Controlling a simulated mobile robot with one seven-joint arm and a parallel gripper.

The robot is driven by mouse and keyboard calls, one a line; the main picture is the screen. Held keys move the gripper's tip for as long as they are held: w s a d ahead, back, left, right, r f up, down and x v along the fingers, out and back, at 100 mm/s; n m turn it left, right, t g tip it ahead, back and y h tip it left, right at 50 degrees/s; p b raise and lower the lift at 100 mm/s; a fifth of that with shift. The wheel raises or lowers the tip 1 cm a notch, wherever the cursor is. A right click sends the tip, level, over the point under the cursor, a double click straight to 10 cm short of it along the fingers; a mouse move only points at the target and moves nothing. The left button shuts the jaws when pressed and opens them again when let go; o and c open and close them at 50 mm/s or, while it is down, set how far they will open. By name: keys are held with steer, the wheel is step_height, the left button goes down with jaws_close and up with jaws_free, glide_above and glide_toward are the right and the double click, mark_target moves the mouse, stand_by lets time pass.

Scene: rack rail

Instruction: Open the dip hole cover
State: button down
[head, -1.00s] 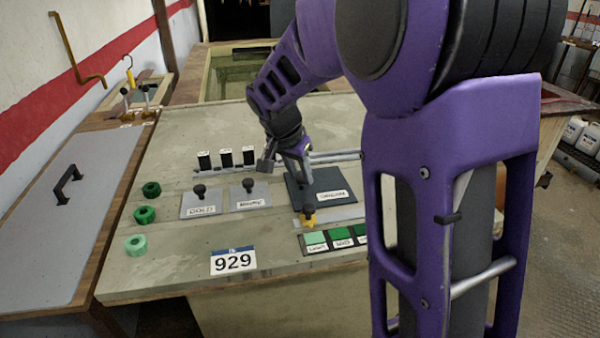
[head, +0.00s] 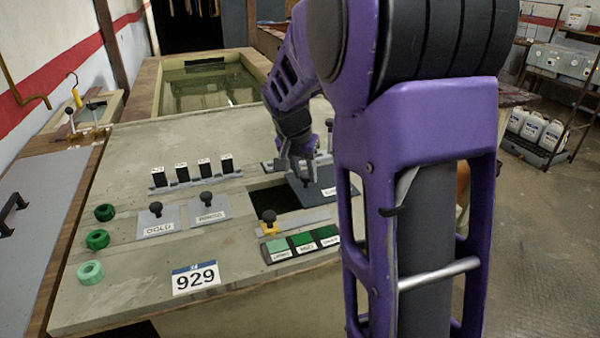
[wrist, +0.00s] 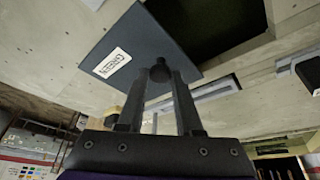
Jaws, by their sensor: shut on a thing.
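The dip hole cover, a dark blue-grey plate (head: 322,190) with a white label, lies right of a dark rectangular opening (head: 266,201) in the bench top. In the wrist view the cover (wrist: 125,45) shows beside the opening (wrist: 215,22). My gripper (head: 306,178) is shut on the black knob (wrist: 158,72) of the cover, with one finger on each side. I cannot tell whether the plate rests on the bench or is slightly raised. My arm hides the cover's right side in the head view.
A yellow-based knob (head: 269,222) stands in front, near green blocks (head: 303,243). Black blocks (head: 204,170) stand in a row behind. Green rings (head: 97,239) lie left.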

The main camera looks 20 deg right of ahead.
steer(key=c, duration=0.6)
jaws_free()
steer(key=shift+a, duration=0.1)
steer(key=p+v, duration=0.2)
steer(key=v, duration=1.5)
steer(key=shift+r, duration=0.2)
